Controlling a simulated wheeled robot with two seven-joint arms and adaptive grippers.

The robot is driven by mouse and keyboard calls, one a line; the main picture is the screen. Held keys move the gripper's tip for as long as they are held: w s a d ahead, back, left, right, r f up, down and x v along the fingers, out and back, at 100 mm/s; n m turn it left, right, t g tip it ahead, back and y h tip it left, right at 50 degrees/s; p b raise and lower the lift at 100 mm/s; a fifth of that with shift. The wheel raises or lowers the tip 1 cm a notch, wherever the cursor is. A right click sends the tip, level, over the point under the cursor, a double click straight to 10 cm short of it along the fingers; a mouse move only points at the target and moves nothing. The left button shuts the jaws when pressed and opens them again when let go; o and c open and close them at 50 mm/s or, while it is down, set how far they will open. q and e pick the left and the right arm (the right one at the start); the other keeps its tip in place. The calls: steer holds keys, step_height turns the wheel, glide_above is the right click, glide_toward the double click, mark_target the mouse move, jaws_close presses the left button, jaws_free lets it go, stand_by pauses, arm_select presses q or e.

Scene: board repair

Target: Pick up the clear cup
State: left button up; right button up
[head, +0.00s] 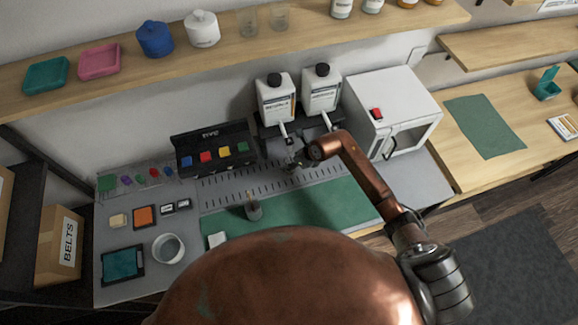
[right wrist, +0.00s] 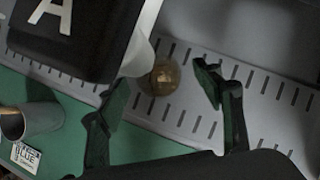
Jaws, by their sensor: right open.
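In the right wrist view, a small round see-through cup (right wrist: 162,78) with a brownish tint stands on the slotted grey strip, beside a white spout. My right gripper (right wrist: 165,100) is open, with one dark finger on each side of the cup and a gap to both; it holds nothing. In the head view the right gripper (head: 293,162) is low in front of the two pump bottles, and I cannot make out the cup there. Two more clear cups stand on the upper shelf, one on the left (head: 248,21) and one on the right (head: 279,16). My left gripper is not in view.
A left white pump bottle (head: 276,97) and a right one (head: 321,90) stand close behind the gripper. A white box oven (head: 395,105) is to the right. A grey pot (head: 254,210) stands on the green mat (head: 330,207), which is otherwise mostly clear.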

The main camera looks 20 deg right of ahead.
steer(key=shift+x, duration=0.9)
steer(key=shift+w+a+f, duration=0.15)
steer(key=shift+w+f, duration=0.05)
steer(key=shift+f, duration=0.05)
steer(key=shift+a+f, duration=0.1)
steer(key=shift+f, duration=0.1)
steer(key=shift+c, duration=0.3)
steer(key=c, duration=1)
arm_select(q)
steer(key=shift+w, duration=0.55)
arm_select(e)
steer(key=shift+c, duration=0.9)
steer(key=shift+r, duration=0.25)
